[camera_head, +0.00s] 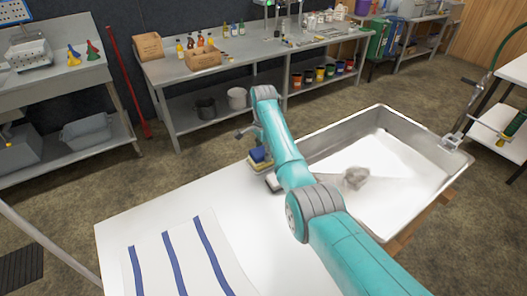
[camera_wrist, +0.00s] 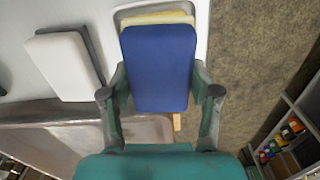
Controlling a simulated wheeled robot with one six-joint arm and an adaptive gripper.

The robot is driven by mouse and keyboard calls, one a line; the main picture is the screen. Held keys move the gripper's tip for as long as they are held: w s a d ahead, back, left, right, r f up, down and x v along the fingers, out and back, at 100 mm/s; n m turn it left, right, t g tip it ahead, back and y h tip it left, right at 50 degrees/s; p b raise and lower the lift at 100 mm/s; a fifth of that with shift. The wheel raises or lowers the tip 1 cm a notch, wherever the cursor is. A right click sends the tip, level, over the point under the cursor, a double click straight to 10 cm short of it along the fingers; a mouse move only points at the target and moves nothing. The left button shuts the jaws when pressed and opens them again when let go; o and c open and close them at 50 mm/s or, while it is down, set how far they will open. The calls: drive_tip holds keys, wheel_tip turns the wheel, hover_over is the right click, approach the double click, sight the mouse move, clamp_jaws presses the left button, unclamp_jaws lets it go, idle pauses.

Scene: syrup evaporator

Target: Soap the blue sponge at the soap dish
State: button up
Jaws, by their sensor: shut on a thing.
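The blue sponge (camera_wrist: 158,68) is between the two fingers of my gripper (camera_wrist: 160,93) in the wrist view, its broad face toward the camera. In the head view it is a small blue block (camera_head: 257,154) beside my arm's end. A yellow layer (camera_wrist: 157,18) shows beyond its far edge; I cannot tell if it is part of the sponge or a separate thing. A white bar (camera_wrist: 62,65) on a dark grey base, seemingly soap on its dish, lies apart to the left of the sponge. My arm partly hides this spot in the head view.
A large metal basin (camera_head: 421,135) with a greyish lump (camera_head: 355,177) inside is right of my arm. A white table (camera_head: 130,222) bears a blue-striped cloth (camera_head: 214,262). A metal workbench (camera_head: 160,72) with bottles and boxes stands behind, across open floor.

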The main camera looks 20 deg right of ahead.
idle(0.3)
drive_tip(key=shift+r, duration=3.5)
drive_tip(key=shift+s, duration=0.15)
